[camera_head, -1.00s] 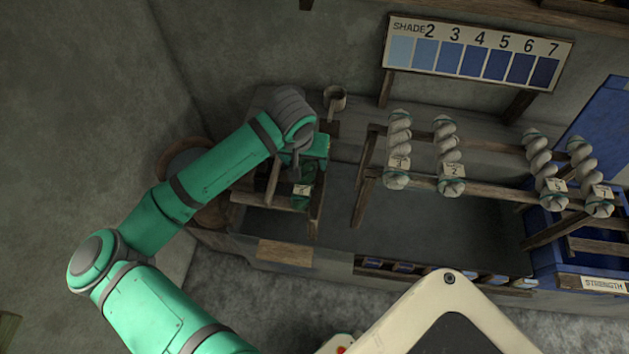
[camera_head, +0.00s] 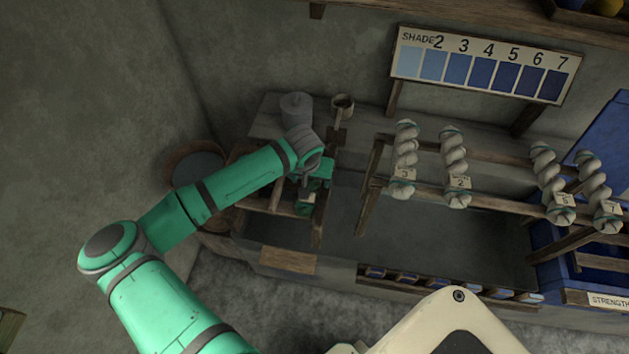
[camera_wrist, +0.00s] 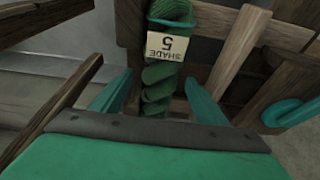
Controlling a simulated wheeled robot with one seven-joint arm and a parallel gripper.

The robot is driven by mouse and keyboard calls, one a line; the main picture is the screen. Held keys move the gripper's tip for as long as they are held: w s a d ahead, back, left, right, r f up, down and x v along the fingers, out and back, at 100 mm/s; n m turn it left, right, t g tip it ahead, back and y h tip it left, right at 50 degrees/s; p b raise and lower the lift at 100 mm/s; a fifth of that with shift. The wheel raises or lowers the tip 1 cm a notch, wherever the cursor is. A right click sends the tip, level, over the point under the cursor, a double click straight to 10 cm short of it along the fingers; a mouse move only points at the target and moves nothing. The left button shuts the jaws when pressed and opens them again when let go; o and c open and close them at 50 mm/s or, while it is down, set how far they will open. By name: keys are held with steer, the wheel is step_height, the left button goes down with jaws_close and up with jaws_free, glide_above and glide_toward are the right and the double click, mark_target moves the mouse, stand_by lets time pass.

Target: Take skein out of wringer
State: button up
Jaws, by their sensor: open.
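A twisted dark green skein (camera_wrist: 160,78) hangs in the wooden wringer frame (camera_wrist: 235,55), with a pale tag (camera_wrist: 166,47) reading "SHADE 5" upside down. My gripper (camera_wrist: 160,100) is open, with one teal finger on each side of the skein's lower part. Its fingers look apart from the skein; contact is hard to judge. In the head view my gripper (camera_head: 316,190) is at the wooden wringer (camera_head: 270,207), left of the skein rack. The skein (camera_head: 304,207) is partly hidden there by my gripper and wrist.
A rack (camera_head: 480,200) with several pale twisted skeins stands right of the wringer. A grey cylinder (camera_head: 297,110) and a small cup (camera_head: 342,106) sit behind. A shade chart (camera_head: 480,66) stands at the back. In the wrist view wooden beams (camera_wrist: 50,110) crowd the left, and a teal disc (camera_wrist: 290,112) the right.

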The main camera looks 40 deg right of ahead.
steer(key=shift+w+a+f, duration=0.15)
steer(key=shift+w+a, duration=0.05)
steer(key=shift+s+d, duration=0.1)
steer(key=shift+d, duration=0.05)
steer(key=c, duration=0.8)
steer(key=shift+d, duration=0.2)
steer(key=c, duration=0.4)
steer(key=shift+s, duration=0.1)
steer(key=shift+c, duration=0.2)
